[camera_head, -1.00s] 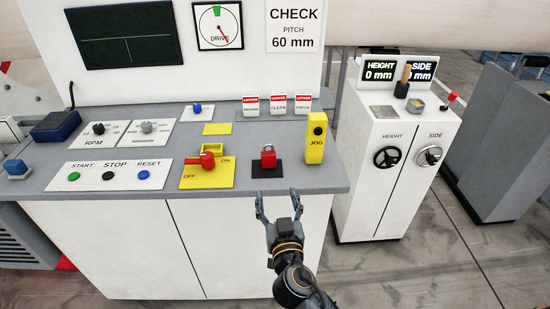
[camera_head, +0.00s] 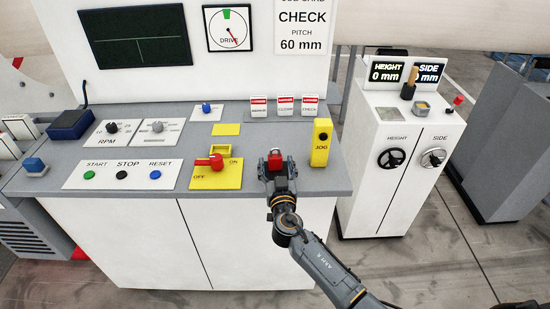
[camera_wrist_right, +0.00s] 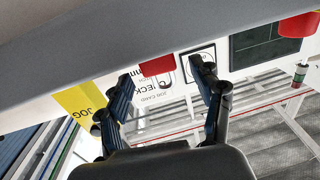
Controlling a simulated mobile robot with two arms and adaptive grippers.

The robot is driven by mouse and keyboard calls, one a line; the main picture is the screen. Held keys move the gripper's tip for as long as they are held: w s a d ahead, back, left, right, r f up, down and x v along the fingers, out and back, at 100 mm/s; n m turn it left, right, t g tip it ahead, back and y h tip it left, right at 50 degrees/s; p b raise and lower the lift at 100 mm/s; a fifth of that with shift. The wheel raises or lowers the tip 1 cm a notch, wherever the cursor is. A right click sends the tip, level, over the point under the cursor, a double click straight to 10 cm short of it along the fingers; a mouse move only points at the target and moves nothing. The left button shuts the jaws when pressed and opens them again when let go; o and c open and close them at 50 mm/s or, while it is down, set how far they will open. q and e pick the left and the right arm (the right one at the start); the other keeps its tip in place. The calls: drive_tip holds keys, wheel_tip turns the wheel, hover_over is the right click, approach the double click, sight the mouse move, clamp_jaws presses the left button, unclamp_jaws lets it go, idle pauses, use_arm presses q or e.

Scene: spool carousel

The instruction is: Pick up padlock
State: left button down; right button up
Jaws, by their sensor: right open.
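The red padlock (camera_head: 275,160) stands at the front of the grey console top, on the black pad seen earlier, which my gripper now mostly covers. My right gripper (camera_head: 278,170) is open at the padlock, with one finger on each side of it. In the right wrist view the padlock (camera_wrist_right: 158,66) shows between and just beyond the two open fingertips (camera_wrist_right: 165,76). Its shackle (camera_wrist_right: 165,78) shows there too. I cannot tell whether the fingers touch it. My left gripper is not in view.
A yellow JOG box (camera_head: 321,143) stands close to the right of the padlock. A red lever (camera_head: 212,161) on a yellow OFF/ON plate (camera_head: 216,175) lies to the left. A white cabinet (camera_head: 385,140) is further right.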

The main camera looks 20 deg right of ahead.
drive_tip(key=shift+w, duration=0.4)
drive_tip(key=c, duration=1.3)
drive_tip(key=shift+c, duration=0.2)
